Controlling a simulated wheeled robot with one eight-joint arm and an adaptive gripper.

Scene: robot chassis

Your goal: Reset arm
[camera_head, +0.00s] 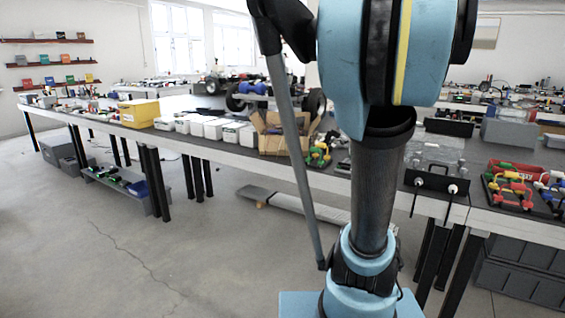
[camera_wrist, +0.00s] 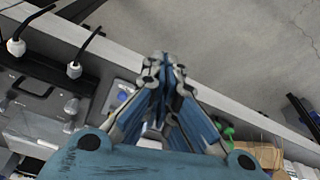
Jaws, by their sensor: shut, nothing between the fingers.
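My gripper (camera_wrist: 165,66) shows in the wrist view, pointing up the picture with its fingers drawn together and nothing between them. It is over the edge of a workbench, with the grey floor beyond. In the head view my blue and black arm (camera_head: 372,190) rises through the right of the middle and hides part of the bench behind it. The gripper itself does not show in the head view.
A long workbench (camera_head: 232,158) crosses the head view, carrying a yellow bin (camera_head: 139,113), an open cardboard box (camera_head: 272,141) and a black panel with plugs (camera_head: 436,185). Grey crates (camera_head: 520,270) stand below at right. The floor (camera_head: 100,235) at left front is clear.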

